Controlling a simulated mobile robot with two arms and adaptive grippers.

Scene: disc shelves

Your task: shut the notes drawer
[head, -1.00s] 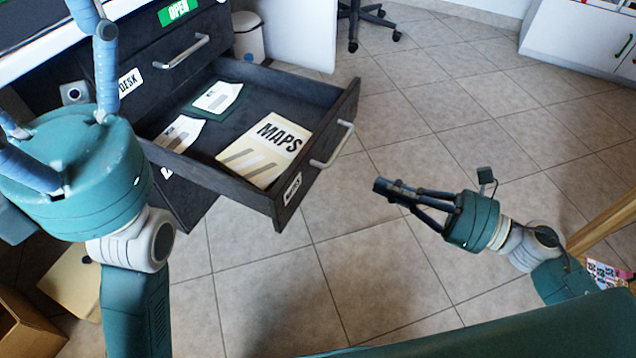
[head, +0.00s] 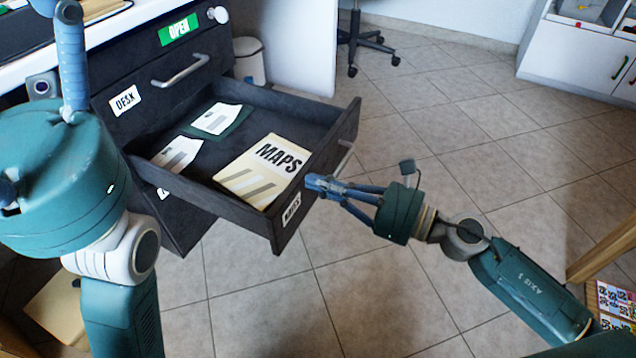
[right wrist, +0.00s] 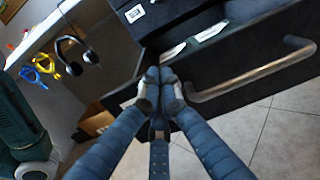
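The open drawer (head: 325,150) sticks out from the dark cabinet, with a small white label on its front, too small to read surely. I take it to be the notes drawer. Its metal handle (head: 345,157) also shows in the right wrist view (right wrist: 250,75). Inside lie a MAPS folder (head: 262,170) and papers (head: 216,118). My right gripper (head: 314,185) is at the drawer's front, by the label and below the handle; its fingers look closed together and empty. Contact is unclear. My left gripper (head: 72,60) is at the upper left, its fingertips partly out of view.
A bin (head: 248,60) and chair base (head: 365,38) stand behind. Tiled floor lies clear to the right. Headphones (right wrist: 72,52) hang in the right wrist view.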

